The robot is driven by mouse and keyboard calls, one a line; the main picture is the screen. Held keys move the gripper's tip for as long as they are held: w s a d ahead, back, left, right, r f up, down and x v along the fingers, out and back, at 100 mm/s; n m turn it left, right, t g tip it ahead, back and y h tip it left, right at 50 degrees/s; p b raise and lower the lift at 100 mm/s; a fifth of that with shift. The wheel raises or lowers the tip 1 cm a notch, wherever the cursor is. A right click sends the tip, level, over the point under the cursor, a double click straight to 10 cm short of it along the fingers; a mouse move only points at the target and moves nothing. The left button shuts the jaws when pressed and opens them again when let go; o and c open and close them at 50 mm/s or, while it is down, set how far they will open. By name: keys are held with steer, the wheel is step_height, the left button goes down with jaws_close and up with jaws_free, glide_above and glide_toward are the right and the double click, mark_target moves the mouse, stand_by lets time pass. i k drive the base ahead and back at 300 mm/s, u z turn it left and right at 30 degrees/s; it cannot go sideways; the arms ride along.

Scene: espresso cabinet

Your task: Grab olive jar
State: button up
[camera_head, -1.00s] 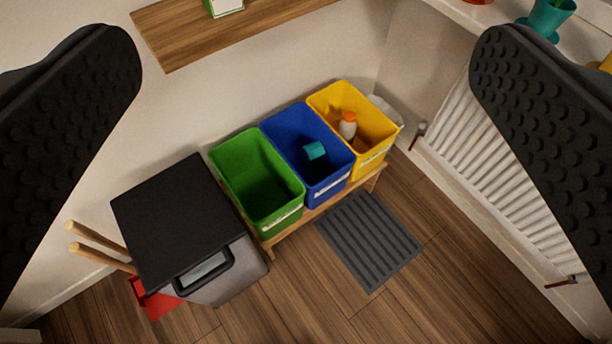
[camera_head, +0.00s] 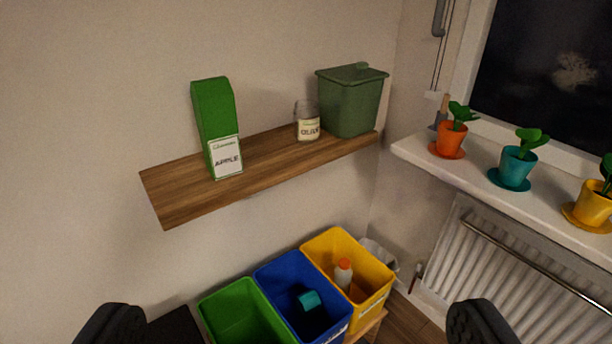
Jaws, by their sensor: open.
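The olive jar (camera_head: 307,122) is a small glass jar with a pale label. It stands upright on the wooden wall shelf (camera_head: 182,192), between a green apple carton (camera_head: 214,112) on its left and a green lidded bin (camera_head: 350,104) close on its right. My gripper (camera_head: 292,325) is open and empty, with only its two black fingertips showing at the bottom edge. It is well apart from the jar, which sits above the gap between the fingers in the picture.
Below the shelf stand a green bin (camera_head: 226,312), a blue bin (camera_head: 275,284) and a yellow bin (camera_head: 375,274). A windowsill (camera_head: 416,155) with potted plants and a radiator (camera_head: 490,270) are on the right. The air before the shelf looks clear.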

mark_target(306, 112)
steer(key=z, duration=0.3)
steer(key=i, duration=1.2)
steer(key=u, duration=0.4)
